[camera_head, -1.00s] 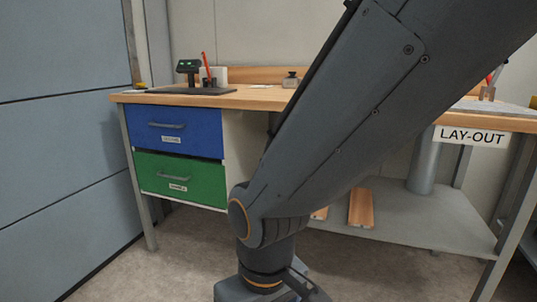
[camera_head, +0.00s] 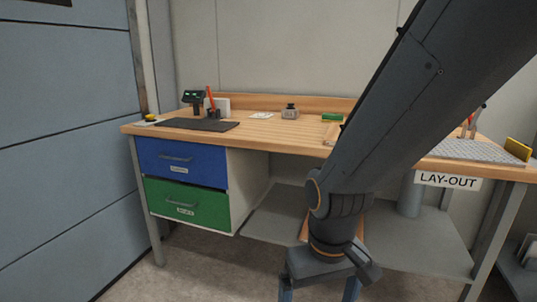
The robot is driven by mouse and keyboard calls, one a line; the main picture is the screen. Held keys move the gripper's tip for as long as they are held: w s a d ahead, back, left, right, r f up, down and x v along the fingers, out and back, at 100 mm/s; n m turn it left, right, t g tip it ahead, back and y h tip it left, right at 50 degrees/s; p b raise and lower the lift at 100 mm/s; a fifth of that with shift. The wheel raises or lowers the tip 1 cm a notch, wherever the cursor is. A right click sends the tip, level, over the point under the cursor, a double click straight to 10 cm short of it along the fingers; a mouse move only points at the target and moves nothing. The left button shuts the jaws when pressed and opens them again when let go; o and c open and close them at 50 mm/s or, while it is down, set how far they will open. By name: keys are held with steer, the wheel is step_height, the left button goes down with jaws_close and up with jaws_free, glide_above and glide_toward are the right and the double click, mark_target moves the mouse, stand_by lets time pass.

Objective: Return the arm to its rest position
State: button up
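My arm crosses the right half of the head view, running from the upper right down to the wrist. My gripper (camera_head: 320,292) is at the bottom edge, in front of the workbench and below its top. Two blue-grey fingers show apart at the frame's edge. Their tips are cut off by the frame, and nothing is seen between the visible parts.
The wooden workbench (camera_head: 268,128) has a blue drawer (camera_head: 180,162) and a green drawer (camera_head: 187,204), both shut. A dark mat (camera_head: 198,125), a small weight (camera_head: 290,112) and a green block (camera_head: 332,117) lie on top. A lower shelf (camera_head: 275,222) is behind my arm. Floor at left is clear.

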steer(key=s+d+r+m+p, duration=0.2)
steer(key=d+r+m+p, duration=0.1)
steer(key=d+r+p, duration=0.7)
step_height(320, 180, up, 2)
steer(key=shift+r+p, duration=0.15)
steer(key=shift+p, duration=0.7)
